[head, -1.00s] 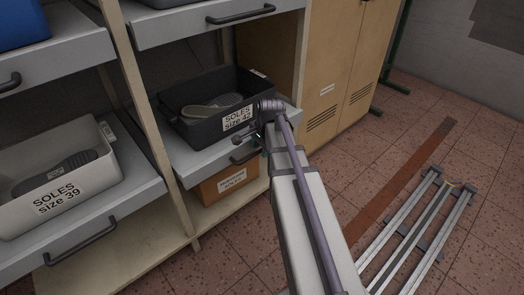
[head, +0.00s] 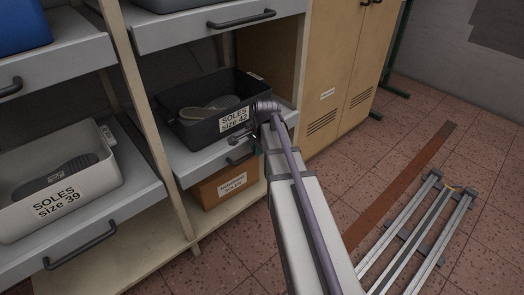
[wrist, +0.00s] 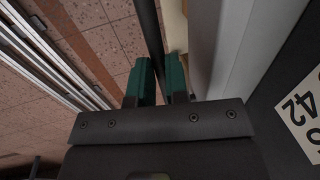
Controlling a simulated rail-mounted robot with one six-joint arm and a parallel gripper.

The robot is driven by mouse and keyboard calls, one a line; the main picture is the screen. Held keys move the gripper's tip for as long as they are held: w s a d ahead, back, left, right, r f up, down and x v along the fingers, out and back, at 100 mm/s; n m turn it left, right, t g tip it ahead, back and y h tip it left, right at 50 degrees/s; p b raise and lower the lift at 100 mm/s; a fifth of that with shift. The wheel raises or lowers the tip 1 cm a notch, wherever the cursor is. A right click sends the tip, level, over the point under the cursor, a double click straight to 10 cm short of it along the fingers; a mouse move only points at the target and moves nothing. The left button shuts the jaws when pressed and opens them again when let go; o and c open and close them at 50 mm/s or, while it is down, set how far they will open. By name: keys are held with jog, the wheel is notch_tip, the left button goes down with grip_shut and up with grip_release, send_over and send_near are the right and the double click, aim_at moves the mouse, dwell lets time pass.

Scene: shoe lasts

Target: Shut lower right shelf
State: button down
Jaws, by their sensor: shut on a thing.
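The lower right shelf (head: 184,166) is a grey pull-out tray, standing out from the rack. It carries a dark bin (head: 182,132) labelled "SOLES size 42" with soles inside. My gripper (head: 255,146) is at the front of this shelf, at its dark bar handle (head: 238,159), partly hidden by my arm. In the wrist view, the teal fingers of my gripper (wrist: 161,82) are shut on the dark handle bar (wrist: 150,35), one on each side. The grey shelf front (wrist: 211,50) is just right of the bar.
The lower left shelf (head: 120,212) stands out with a white bin (head: 100,185). The upper right shelf (head: 185,30) is above. A cardboard box (head: 212,192) sits underneath. A wooden cabinet (head: 335,70) stands at right. Metal rails (head: 405,245) lie on the open tiled floor.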

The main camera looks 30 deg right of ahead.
jog(key=shift+w+a, duration=0.1)
jog(key=shift+w, duration=0.8)
jog(key=c, duration=1.1)
grip_release()
jog(key=r+p, duration=0.3)
jog(key=s+r+p, duration=0.1)
jog(key=r+p, duration=0.3)
jog(key=s+r+p, duration=0.1)
jog(key=r+p, duration=0.2)
jog(key=shift+r+p, duration=0.3)
jog(key=shift+r, duration=0.05)
